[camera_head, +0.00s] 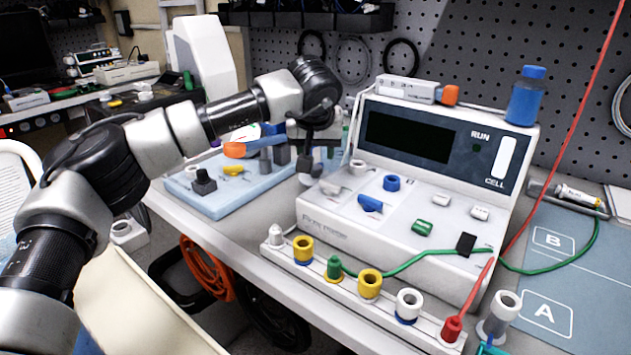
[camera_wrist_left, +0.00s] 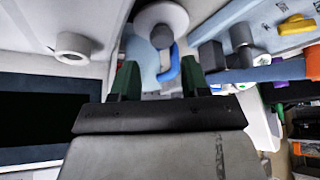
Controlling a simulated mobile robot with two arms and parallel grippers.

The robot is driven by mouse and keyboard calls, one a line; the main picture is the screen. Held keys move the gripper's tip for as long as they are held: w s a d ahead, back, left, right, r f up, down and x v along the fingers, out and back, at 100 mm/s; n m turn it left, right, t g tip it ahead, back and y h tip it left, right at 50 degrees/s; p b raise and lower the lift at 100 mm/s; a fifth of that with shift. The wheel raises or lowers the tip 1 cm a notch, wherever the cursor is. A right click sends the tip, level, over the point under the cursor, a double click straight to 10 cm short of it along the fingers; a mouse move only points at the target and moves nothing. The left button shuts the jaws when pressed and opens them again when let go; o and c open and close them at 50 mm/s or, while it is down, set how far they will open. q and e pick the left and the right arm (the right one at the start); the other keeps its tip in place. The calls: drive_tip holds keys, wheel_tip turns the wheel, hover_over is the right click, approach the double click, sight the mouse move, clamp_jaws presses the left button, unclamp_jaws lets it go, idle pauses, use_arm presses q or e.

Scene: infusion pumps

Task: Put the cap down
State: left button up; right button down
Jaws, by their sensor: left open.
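My left gripper (camera_head: 318,160) hangs at the left side of the white pump unit (camera_head: 330,238), over the gap between it and the light blue tray (camera_head: 228,203). In the left wrist view its two dark green fingers (camera_wrist_left: 160,82) are apart. Between and beyond them show a blue curved piece (camera_wrist_left: 168,66) and a pale round disc with a grey knob (camera_wrist_left: 160,30); I cannot tell their heights or whether either is the cap. An orange cap-like piece (camera_head: 234,150) stands left of the gripper, at the end of a blue bar in the wrist view (camera_wrist_left: 313,62). My right gripper is not seen.
A white rail with colored posts (camera_head: 369,284) runs along the table's front. A blue-capped bottle (camera_head: 525,96) stands on the pump. Red and green leads cross the right side. The blue mat marked A and B (camera_head: 570,268) has bare areas.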

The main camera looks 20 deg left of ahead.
sight(316, 166)
use_arm(q)
drive_tip(key=x, duration=0.5)
drive_tip(key=shift+s+a+f, duration=0.1)
drive_tip(key=shift+s+a, duration=0.05)
drive_tip(key=shift+f, duration=0.25)
drive_tip(key=c, duration=0.8)
drive_tip(key=shift+o, duration=0.2)
drive_tip(key=shift+r, duration=0.15)
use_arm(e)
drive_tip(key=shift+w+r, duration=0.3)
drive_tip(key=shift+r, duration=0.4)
